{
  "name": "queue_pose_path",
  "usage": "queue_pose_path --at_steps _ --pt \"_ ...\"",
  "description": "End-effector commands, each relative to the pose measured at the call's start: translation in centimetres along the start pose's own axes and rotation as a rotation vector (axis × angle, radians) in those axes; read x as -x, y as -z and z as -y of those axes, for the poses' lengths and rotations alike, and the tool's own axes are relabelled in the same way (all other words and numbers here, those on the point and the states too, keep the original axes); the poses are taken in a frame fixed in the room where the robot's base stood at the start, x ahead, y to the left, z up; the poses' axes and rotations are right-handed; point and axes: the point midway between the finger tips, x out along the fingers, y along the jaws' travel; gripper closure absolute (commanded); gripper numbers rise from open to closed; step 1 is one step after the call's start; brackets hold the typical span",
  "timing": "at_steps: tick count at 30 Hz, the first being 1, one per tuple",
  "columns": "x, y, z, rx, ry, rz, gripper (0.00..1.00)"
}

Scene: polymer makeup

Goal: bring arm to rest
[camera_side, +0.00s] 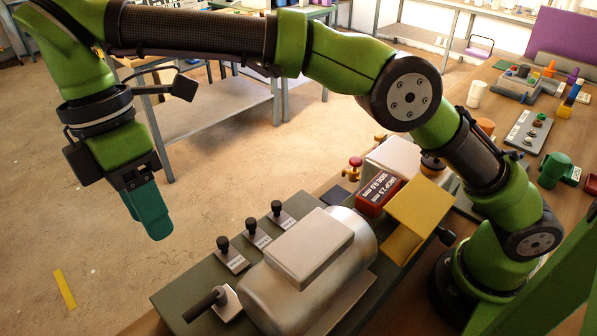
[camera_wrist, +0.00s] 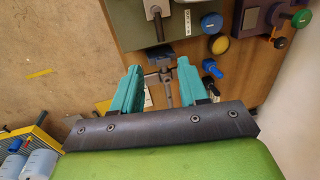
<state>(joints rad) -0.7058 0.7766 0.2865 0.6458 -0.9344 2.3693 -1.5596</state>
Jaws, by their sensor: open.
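My arm is green with dark joints and arches across the top of the side view. My gripper (camera_side: 150,212) hangs at the left, pointing down, clear of the workbench and above the open floor. In the wrist view, its two teal fingers (camera_wrist: 155,88) stand apart with a gap between them. Nothing is held in the gap; bench parts show behind it.
A silver machine (camera_side: 310,262) sits on a dark green base (camera_side: 178,295) with several black-knobbed levers. A red block (camera_side: 378,196) and a yellow block (camera_side: 420,207) are beside it. A yellow strip (camera_side: 64,288) lies on the clear floor at left.

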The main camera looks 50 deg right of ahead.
Motion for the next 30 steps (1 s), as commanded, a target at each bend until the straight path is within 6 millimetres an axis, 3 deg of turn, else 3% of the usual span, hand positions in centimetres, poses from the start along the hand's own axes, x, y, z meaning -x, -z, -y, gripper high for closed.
queue_pose_path --at_steps 11,17,23,30 --pt "0.0 0.1 -0.4 -0.049 -0.022 -0.003 0.57" --pt "-2.8 -0.4 -1.4 -0.212 -0.075 0.009 0.57" --pt "-2.2 -5.4 -1.9 -0.478 -0.156 -0.068 0.57" --pt "-1.4 -15.1 -0.7 -0.920 -0.230 -0.268 0.57"
